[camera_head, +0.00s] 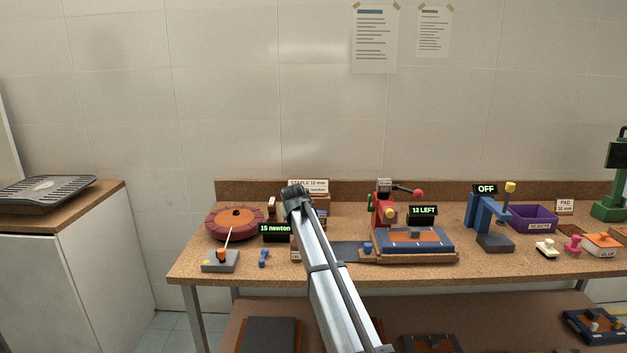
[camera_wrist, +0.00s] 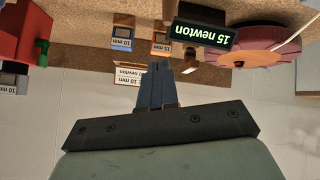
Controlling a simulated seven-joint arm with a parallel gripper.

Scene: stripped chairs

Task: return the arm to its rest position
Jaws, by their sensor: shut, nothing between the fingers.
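My arm reaches up from the bottom middle of the head view, in front of the workbench (camera_head: 200,272). My gripper's fingers are hidden behind the arm's dark end in that view. In the wrist view, which looks upside down, my gripper (camera_wrist: 160,66) shows its blue-grey fingers shut together with nothing between them. I cannot tell how far the fingertips are from these things.
A red round turntable (camera_head: 213,226) and a "15 newton" display (camera_head: 275,229) stand left of my arm. A red lever device (camera_head: 378,207) and a blue-framed pad fixture (camera_head: 440,240) stand right. A blue press (camera_head: 482,215) and purple bin (camera_head: 545,215) are farther right.

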